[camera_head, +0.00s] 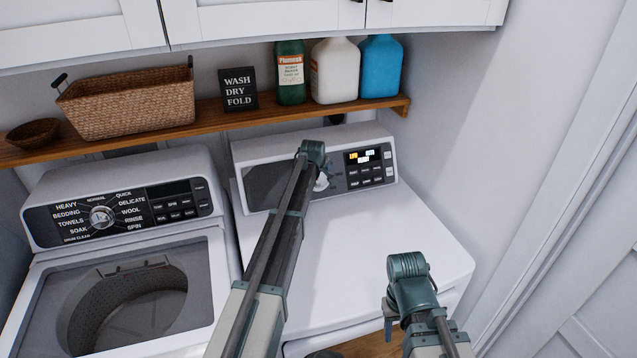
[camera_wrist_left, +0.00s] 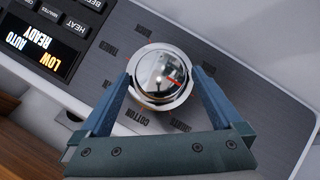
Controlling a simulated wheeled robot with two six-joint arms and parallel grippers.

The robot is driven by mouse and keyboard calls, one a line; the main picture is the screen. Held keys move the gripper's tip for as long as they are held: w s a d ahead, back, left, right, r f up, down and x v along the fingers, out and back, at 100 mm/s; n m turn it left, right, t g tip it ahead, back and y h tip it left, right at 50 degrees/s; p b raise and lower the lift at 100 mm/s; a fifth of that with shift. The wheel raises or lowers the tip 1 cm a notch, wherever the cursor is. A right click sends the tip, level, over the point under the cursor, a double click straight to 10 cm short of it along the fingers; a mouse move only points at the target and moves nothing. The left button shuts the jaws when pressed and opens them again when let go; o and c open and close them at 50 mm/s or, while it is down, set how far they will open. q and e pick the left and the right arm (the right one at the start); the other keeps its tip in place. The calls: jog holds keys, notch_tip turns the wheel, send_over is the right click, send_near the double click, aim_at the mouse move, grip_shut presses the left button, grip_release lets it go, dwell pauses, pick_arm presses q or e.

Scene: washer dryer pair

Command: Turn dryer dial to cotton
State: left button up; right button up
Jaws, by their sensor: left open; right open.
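The dryer (camera_head: 350,240) stands on the right with its control panel (camera_head: 268,188) at the back. Its dial (camera_head: 321,183) is mostly hidden behind my left gripper (camera_head: 325,176) in the head view. In the left wrist view the dial (camera_wrist_left: 160,72) is a round chrome knob with a red mark pointing right. My left gripper (camera_wrist_left: 163,78) is open, with one finger on each side of the knob; I cannot tell if they touch it. The COTTON label (camera_wrist_left: 130,117) shows upside down below and left of the knob. My right gripper (camera_head: 388,318) is open and empty near the dryer's front edge.
The washer (camera_head: 215,290) stands to the left, with its own dial (camera_head: 101,216). Above, a wooden shelf (camera_head: 215,122) holds a wicker basket (camera_head: 135,103), a sign (camera_head: 238,89) and bottles. The dryer's top is clear. A wall closes the right side.

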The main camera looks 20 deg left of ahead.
pick_arm(q)
jog(key=c, duration=1.2)
jog(key=shift+r, duration=0.1)
